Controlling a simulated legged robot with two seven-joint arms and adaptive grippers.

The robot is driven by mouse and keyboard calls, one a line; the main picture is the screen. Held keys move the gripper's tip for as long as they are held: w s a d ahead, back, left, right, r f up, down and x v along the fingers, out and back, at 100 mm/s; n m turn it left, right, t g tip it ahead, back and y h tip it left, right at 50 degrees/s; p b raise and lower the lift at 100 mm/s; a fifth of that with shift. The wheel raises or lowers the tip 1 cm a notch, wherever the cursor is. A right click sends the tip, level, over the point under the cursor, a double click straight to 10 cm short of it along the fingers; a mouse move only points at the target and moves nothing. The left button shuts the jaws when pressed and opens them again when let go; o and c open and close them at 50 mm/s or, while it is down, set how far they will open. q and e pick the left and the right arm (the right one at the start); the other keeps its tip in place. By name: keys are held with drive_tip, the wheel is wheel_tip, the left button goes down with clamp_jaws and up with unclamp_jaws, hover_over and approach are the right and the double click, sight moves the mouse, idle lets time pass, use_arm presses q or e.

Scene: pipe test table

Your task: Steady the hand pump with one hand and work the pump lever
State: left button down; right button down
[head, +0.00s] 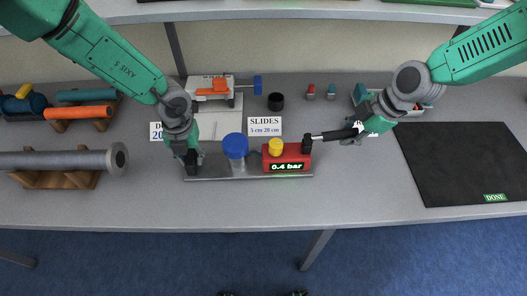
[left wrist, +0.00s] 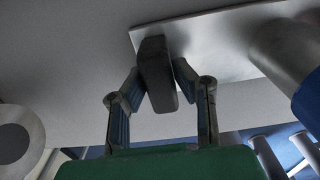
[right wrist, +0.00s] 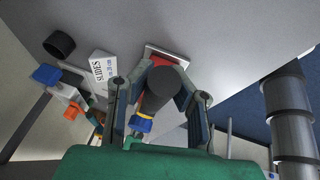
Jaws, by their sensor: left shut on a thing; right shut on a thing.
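The hand pump is a red block (head: 286,157) with a yellow knob and a green display reading 0.4 bar. It sits on a grey base plate (head: 215,175) beside a blue-capped cylinder (head: 235,147). A black pump lever (head: 336,134) extends right from the red block, roughly level. My left gripper (head: 191,163) is shut on a dark grip block (left wrist: 156,72) at the plate's left end. My right gripper (head: 362,129) is shut on the lever's outer end, whose dark handle (right wrist: 168,88) shows between the fingers in the right wrist view.
A grey pipe (head: 60,160) rests on a wooden stand at left. Behind the pump stand a SLIDES card (head: 265,127), a black cup (head: 276,101) and a white fixture with orange and blue parts (head: 213,90). A black mat (head: 465,160) marked DONE lies empty at right.

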use_arm(q)
drive_tip(key=shift+d+f, duration=0.1)
use_arm(e)
drive_tip(key=shift+f+y, duration=0.65)
drive_tip(key=shift+y, duration=0.15)
use_arm(q)
drive_tip(key=shift+d, duration=0.15)
use_arm(e)
drive_tip(key=shift+r+h, duration=0.65)
drive_tip(key=shift+h, duration=0.05)
use_arm(q)
drive_tip(key=shift+a, duration=0.25)
use_arm(e)
drive_tip(key=shift+a+r+h, duration=0.25)
drive_tip(key=shift+r+h, duration=0.25)
drive_tip(key=shift+h, duration=0.1)
drive_tip(key=shift+a+r+h, duration=0.2)
drive_tip(key=shift+r+h, duration=0.3)
drive_tip(key=shift+h, duration=0.1)
use_arm(q)
drive_tip(key=shift+d, duration=0.1)
